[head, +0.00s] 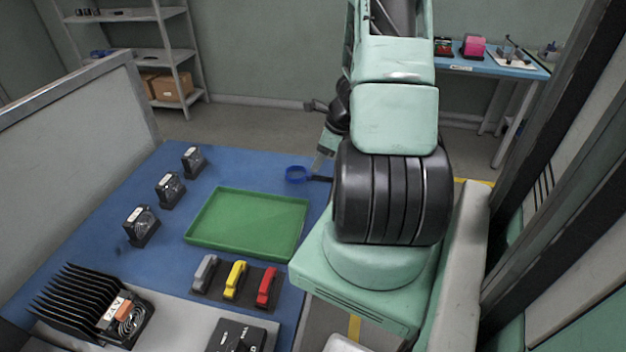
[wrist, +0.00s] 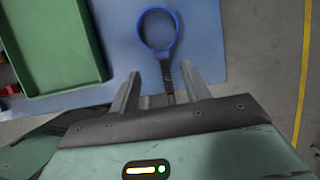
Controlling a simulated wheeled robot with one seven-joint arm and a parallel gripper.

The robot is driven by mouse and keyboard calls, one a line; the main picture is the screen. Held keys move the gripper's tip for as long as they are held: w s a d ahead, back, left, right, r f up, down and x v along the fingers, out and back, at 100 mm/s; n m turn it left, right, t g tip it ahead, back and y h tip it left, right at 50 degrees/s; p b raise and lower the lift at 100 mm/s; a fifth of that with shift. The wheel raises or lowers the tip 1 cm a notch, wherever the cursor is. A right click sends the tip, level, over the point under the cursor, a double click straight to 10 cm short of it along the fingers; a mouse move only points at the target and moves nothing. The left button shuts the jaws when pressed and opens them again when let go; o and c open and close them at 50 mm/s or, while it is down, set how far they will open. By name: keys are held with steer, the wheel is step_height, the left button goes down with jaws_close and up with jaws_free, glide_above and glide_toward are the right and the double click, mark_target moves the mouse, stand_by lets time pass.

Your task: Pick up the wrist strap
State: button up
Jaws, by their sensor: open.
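The wrist strap is a blue loop (head: 297,174) with a dark tail, lying on the blue table mat (head: 160,265) behind the green tray. In the wrist view the loop (wrist: 158,30) is just beyond my fingertips, and its dark tail (wrist: 169,82) runs back between the two fingers. My gripper (wrist: 161,72) is open, with nothing clamped in it. In the head view my gripper (head: 322,160) is beside the strap, partly hidden by my arm. I cannot tell how high the fingers are above the mat.
A green tray (head: 250,193) lies just in front of the strap. Several black fan-like parts (head: 141,226) stand to the left. Grey, yellow and red handles (head: 235,279) and a black finned heatsink (head: 80,298) are near the front. The table edge is close to the strap's right.

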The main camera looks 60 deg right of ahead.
mark_target(311, 174)
steer(key=x, duration=0.4)
steer(key=b+x, duration=0.1)
steer(key=shift+d+f, duration=0.2)
steer(key=shift+f, duration=0.25)
jaws_close()
